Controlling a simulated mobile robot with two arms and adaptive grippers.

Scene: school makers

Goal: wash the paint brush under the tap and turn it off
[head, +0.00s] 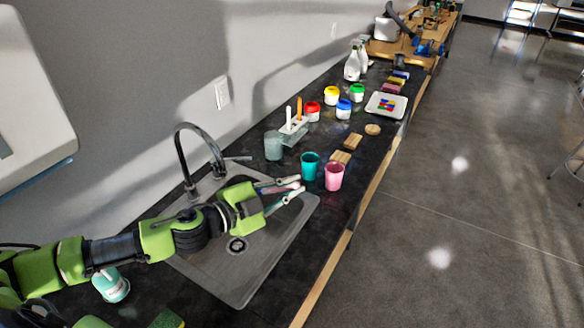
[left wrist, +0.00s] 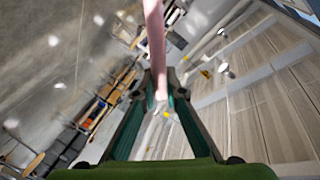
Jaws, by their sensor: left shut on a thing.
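My left gripper (head: 298,187) reaches over the far right side of the sink (head: 262,272). It is shut on a slim pink paint brush (head: 283,188), mostly hidden by the fingers in the head view. In the left wrist view the pink brush (left wrist: 156,45) rises from between the two fingers. The curved metal tap (head: 180,150) stands behind the sink, to the left of the gripper. Its lever (head: 238,158) points right. I cannot make out any water stream. My right gripper is out of view.
Paint jars (head: 343,110) line the counter farther back. A turquoise bottle (head: 112,287) stands left of the sink.

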